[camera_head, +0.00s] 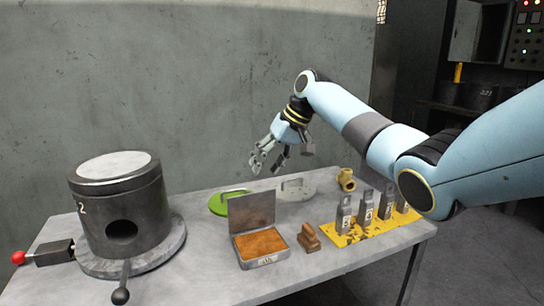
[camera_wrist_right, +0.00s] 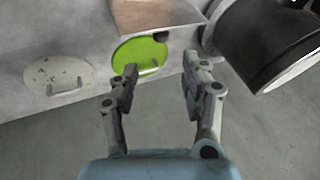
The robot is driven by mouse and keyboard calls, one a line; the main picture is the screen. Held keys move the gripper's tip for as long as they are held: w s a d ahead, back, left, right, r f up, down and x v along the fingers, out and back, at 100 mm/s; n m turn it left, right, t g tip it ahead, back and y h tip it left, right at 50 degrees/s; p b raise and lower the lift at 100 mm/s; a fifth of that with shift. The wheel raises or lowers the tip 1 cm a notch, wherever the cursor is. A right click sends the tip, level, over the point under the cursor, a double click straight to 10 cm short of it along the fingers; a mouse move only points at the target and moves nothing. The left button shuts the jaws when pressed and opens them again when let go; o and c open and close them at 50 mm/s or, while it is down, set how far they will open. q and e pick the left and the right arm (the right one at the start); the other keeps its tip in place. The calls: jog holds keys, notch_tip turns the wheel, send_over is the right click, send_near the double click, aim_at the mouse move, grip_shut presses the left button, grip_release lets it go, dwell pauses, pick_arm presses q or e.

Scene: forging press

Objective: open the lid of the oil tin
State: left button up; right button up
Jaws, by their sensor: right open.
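A small grey metal tin (camera_head: 264,260) sits near the middle of the table, filled with something orange-brown. Its hinged lid (camera_head: 251,211) stands up at the back, so it looks open. I cannot read its label, so I cannot confirm that it is the oil tin. My right gripper (camera_head: 269,160) is open and empty, in the air behind and above the tin, apart from it. In the right wrist view the gripper (camera_wrist_right: 158,90) has its two fingers spread, with nothing between them. My left gripper is not in view.
A green disc (camera_head: 222,206) and a pale disc (camera_head: 296,189) with a handle lie behind the tin. A brown block (camera_head: 308,238) is beside it. A yellow rack (camera_head: 353,235) with stamps stands at right, a brass fitting (camera_head: 346,179) behind. A dark drum (camera_head: 122,205) stands at left.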

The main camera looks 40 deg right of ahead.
jog(key=v, duration=0.2)
jog(key=shift+s+d+r, duration=0.1)
jog(key=shift+s+r, duration=0.05)
jog(key=shift+r, duration=0.2)
